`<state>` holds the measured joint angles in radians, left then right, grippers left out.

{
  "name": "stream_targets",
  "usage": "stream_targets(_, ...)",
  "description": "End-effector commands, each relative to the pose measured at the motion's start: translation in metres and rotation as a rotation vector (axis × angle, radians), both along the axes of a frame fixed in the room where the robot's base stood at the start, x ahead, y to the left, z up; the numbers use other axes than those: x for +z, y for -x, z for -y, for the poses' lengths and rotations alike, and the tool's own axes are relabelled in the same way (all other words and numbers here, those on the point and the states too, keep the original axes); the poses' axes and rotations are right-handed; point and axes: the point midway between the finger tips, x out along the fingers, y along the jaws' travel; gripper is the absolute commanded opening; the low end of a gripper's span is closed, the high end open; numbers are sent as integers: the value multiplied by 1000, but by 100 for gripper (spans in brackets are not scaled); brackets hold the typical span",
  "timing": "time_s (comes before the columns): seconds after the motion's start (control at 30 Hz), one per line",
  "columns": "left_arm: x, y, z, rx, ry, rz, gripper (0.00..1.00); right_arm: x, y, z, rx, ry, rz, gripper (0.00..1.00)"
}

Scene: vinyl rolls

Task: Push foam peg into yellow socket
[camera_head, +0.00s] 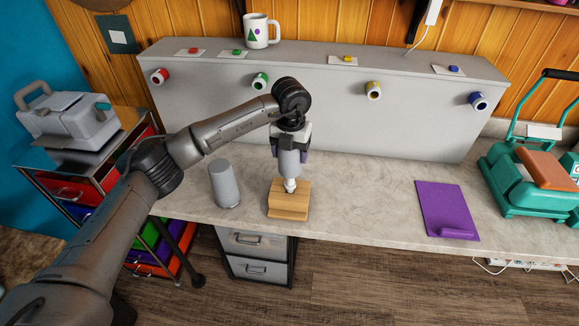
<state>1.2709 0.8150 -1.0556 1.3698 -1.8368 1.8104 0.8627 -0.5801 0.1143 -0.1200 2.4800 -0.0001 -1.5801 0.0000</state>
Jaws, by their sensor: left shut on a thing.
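My left gripper (290,146) is shut on a grey cylindrical peg (289,163). The peg points down, with a narrower pale end over the top of a wooden block (288,208); I cannot tell whether the end touches the block or sits in it. The yellow socket (373,91) sticks out of the front face of the long grey panel box (320,106), to the right of my gripper and apart from it. A yellow piece (347,59) lies on a white card above that socket. My right gripper is not in view.
Red (160,76), green (260,81) and blue (478,101) sockets share the panel. A grey cylinder (225,186) stands left of the block. A purple sheet (446,207) and a teal press (535,185) are at right. The counter (365,198) between block and sheet is clear.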

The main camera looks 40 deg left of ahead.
Motion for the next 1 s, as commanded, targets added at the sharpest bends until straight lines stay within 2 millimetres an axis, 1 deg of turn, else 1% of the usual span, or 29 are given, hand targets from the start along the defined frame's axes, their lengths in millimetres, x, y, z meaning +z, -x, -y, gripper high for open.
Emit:
stream_targets(0.03,5,0,0,0,1,1,47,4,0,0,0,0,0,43)
stream_targets(1.0,51,0,0,0,0,1,47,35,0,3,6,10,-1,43)
